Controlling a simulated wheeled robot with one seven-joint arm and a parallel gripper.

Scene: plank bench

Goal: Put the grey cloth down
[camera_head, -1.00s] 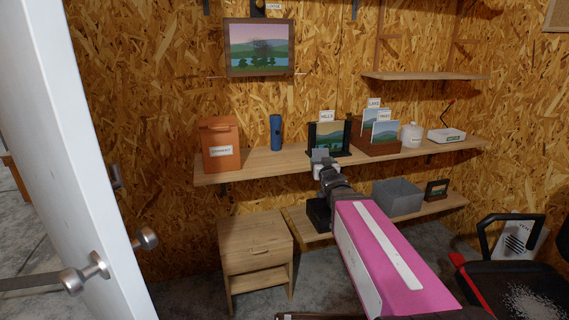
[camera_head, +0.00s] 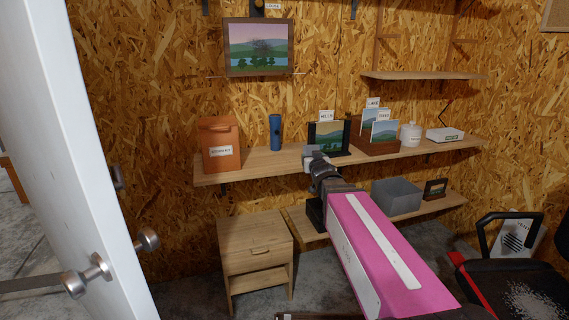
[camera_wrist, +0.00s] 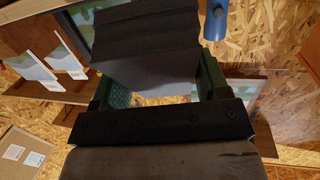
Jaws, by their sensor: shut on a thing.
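The grey cloth (camera_wrist: 145,45) is a dark, folded piece between the two fingers of my gripper (camera_wrist: 155,80) in the wrist view. My gripper is shut on it, and the cloth hides the fingertips. In the head view the cloth (camera_head: 311,153) is a small grey patch at the end of my gripper (camera_head: 316,162). It is near the front edge of the long wooden shelf (camera_head: 262,163), just left of the picture labelled HILLS (camera_head: 329,137). I cannot tell whether the cloth touches the shelf.
A blue cylinder (camera_head: 275,132) and an orange-brown box (camera_head: 220,146) stand on the shelf to the left. A wooden box of labelled cards (camera_head: 375,148), a white jar (camera_head: 410,135) and a white box (camera_head: 445,135) stand to the right. Bare shelf shows between cylinder and gripper.

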